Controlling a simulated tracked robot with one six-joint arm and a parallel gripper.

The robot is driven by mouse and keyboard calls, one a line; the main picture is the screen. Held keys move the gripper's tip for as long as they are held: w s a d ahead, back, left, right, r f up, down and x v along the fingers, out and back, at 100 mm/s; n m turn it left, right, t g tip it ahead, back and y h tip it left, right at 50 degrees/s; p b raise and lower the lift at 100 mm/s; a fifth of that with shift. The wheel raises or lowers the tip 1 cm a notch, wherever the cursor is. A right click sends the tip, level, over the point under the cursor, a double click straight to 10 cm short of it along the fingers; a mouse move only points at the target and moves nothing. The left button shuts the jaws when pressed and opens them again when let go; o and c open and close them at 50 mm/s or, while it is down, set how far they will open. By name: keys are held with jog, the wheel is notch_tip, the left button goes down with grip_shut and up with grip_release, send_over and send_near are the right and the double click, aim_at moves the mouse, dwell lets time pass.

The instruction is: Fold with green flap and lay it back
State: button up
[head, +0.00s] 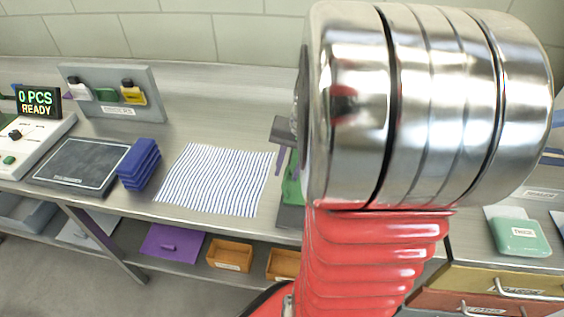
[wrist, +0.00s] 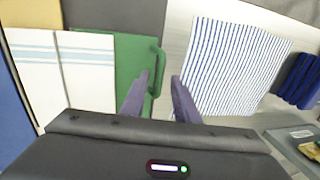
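The green flap (wrist: 122,62) lies flat in the wrist view, with a raised green handle (wrist: 157,68) along its right edge. It shows in the head view only as a green sliver (head: 292,191) beside my arm. A white cloth with pale blue stripes (wrist: 75,75) lies left of the green flap, its left part over other panels. My gripper (wrist: 160,77) is open, its two purple fingers apart. The fingertips are close to the handle, which appears between them, nearer the left finger. Whether they touch it I cannot tell. My arm hides most of this spot in the head view.
A blue-striped white cloth (head: 218,180) lies on the bench (head: 185,125) left of my arm. The display (head: 37,101) reads "0 PCS READY".

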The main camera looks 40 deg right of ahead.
jog(key=shift+f, duration=0.25)
jog(key=shift+c, duration=0.7)
grip_shut()
jog(key=shift+d+r, duration=0.1)
